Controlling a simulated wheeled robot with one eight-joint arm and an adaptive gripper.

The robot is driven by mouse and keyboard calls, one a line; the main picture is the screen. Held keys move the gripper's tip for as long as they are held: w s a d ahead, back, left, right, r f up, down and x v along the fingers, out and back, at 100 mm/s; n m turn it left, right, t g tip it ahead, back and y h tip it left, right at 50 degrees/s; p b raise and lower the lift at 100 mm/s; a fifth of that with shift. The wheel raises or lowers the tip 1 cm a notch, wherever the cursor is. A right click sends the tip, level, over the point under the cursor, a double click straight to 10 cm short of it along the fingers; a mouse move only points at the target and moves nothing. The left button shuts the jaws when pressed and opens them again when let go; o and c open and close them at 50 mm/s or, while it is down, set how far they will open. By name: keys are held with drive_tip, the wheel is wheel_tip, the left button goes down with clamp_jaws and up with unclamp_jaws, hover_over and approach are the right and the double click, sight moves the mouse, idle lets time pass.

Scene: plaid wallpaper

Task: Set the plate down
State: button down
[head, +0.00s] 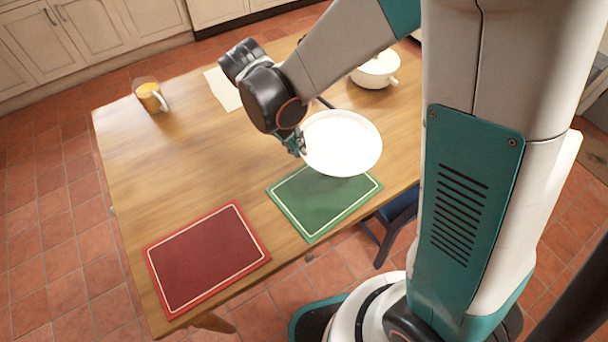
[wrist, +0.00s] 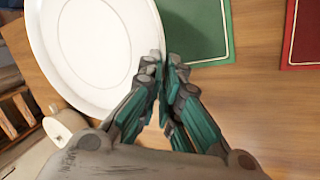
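A white plate (head: 341,143) is held by its left rim in my gripper (head: 297,147), above the near side of the wooden table. It is roughly level and overlaps the far part of the green placemat (head: 322,208) in the head view; its exact height is hard to tell. In the wrist view the fingers (wrist: 165,78) are closed on the rim of the plate (wrist: 88,40), and the green placemat (wrist: 197,32) lies beside and below it. A red placemat (head: 207,258) lies bare to the left.
The wooden table (head: 170,170) holds an orange-filled mug (head: 149,97) at the far left, a pale sheet (head: 222,90) and a white pot (head: 376,70) at the far right. A dark blue chair (head: 398,211) stands at the near edge. The table's left middle is clear.

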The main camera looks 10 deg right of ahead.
wheel_tip(320, 180, down, 16)
drive_tip(key=b, duration=0.5)
drive_tip(key=c, duration=1.8)
unclamp_jaws()
drive_tip(key=p+v, duration=0.4)
drive_tip(key=v, duration=0.8)
drive_tip(key=shift+p, duration=0.3)
drive_tip(key=shift+r, duration=0.1)
